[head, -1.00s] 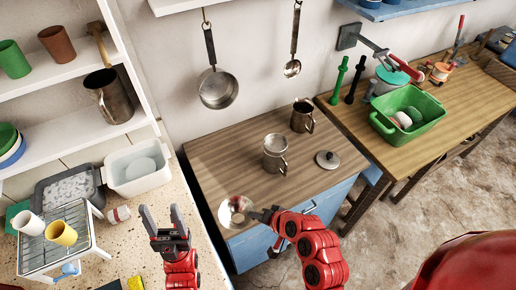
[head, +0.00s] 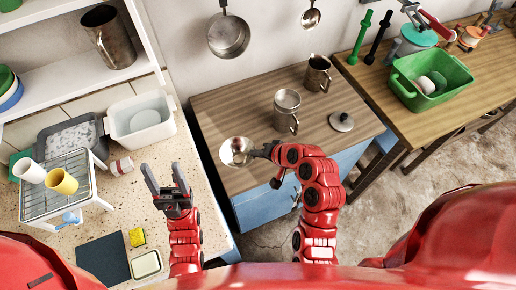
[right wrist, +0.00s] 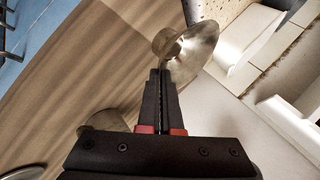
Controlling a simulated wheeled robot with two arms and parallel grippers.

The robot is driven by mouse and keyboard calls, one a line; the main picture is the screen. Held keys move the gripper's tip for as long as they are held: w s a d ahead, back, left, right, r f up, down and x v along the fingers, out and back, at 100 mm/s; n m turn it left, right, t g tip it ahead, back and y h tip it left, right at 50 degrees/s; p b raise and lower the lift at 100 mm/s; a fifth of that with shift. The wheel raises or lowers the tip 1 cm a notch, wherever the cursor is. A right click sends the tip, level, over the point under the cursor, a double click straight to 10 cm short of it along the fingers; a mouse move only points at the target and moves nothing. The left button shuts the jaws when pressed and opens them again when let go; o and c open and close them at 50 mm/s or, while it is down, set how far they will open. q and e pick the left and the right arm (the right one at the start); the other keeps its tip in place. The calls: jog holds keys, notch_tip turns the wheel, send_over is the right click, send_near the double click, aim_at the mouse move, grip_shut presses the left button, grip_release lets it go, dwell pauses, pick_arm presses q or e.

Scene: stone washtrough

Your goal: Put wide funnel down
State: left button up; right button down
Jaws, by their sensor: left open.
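The wide funnel (head: 235,152) is shiny metal, over the left front part of the wooden cabinet top (head: 240,110). My right gripper (head: 262,151) reaches it from the right in the head view. In the right wrist view the narrow fingers (right wrist: 161,75) are closed together at the funnel (right wrist: 195,50), beside its narrower part, and grip it. The funnel looks tilted in that view. I cannot tell whether it touches the wood. My left gripper (head: 168,180) is open and empty above the speckled counter.
A metal mug (head: 318,72), a second metal vessel (head: 286,110) and a lid (head: 341,121) stand on the wooden top. A white basin (head: 116,117) and a rack with cups (head: 45,204) are at left. A green tub (head: 455,90) stands on the right table.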

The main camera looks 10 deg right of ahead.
jog(key=w+f+p, duration=0.3)
jog(key=shift+w+d+f, duration=0.15)
jog(key=shift+w+d, duration=0.1)
jog(key=shift+d, duration=0.1)
jog(key=shift+f, duration=0.25)
jog(key=shift+f, duration=0.1)
jog(key=shift+f, duration=0.2)
jog(key=c, duration=1.1)
grip_release()
jog(key=shift+r, duration=0.1)
